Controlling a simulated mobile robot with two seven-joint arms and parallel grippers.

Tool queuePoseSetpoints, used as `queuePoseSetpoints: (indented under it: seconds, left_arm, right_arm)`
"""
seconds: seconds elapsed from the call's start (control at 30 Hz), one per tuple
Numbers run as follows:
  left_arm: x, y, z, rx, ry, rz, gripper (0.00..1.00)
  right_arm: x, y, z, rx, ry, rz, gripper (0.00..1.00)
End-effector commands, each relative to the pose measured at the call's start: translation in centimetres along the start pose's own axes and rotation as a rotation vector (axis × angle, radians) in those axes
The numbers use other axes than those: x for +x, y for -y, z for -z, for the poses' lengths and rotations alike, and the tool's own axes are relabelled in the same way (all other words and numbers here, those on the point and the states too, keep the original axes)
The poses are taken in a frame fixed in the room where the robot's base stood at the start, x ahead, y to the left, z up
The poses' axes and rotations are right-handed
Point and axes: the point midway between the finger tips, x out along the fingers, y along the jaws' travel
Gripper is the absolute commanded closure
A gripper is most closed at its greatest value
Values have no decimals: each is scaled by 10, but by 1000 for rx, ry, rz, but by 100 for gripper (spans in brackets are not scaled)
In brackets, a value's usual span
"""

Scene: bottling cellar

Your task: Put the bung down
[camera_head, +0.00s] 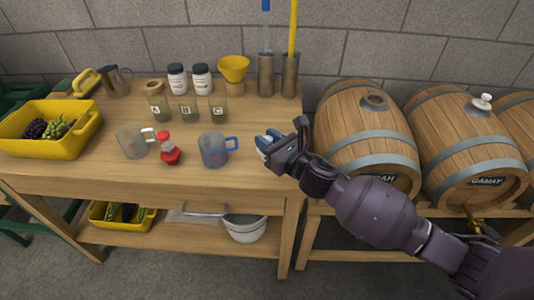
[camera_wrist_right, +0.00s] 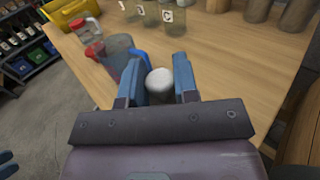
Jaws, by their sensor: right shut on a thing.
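My right gripper (camera_head: 268,146) is over the right end of the wooden workbench (camera_head: 245,185). In the right wrist view its two blue fingers (camera_wrist_right: 161,84) are shut on a pale, rounded bung (camera_wrist_right: 159,80). Wood shows beyond the bung; whether it touches the bench top I cannot tell. At the lower left edge of the right wrist view, blue tips (camera_wrist_right: 6,163) look like part of my left gripper, mostly cut off.
Lettered jars (camera_head: 188,110) stand behind. Barrels (camera_head: 365,140) lie to the right; the Gamay barrel (camera_head: 468,150) has a white bung on top.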

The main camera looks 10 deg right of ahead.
Motion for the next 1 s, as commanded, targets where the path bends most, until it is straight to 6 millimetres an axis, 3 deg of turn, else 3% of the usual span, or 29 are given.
queuePoseSetpoints:
  seconds: [0.17,0.43,0.7,0.9,0.93,1.0]
  left_arm:
    - [1,0,-3,1,4,-1,57]
    - [5,-1,-22,5,36,-4,57]
    - [6,-1,-8,8,12,-5,57]
    - [10,-2,-9,9,9,-7,57]
    - [10,-2,-8,9,8,-7,57]
    - [10,-2,-8,9,9,-7,57]
  right_arm:
    - [0,0,8,-1,0,1,95]
    - [0,0,46,4,-4,2,95]
    - [0,1,45,-2,2,0,95]
    - [0,1,50,0,0,0,95]
    - [0,1,50,-1,1,1,67]
    - [0,1,49,-1,1,1,57]
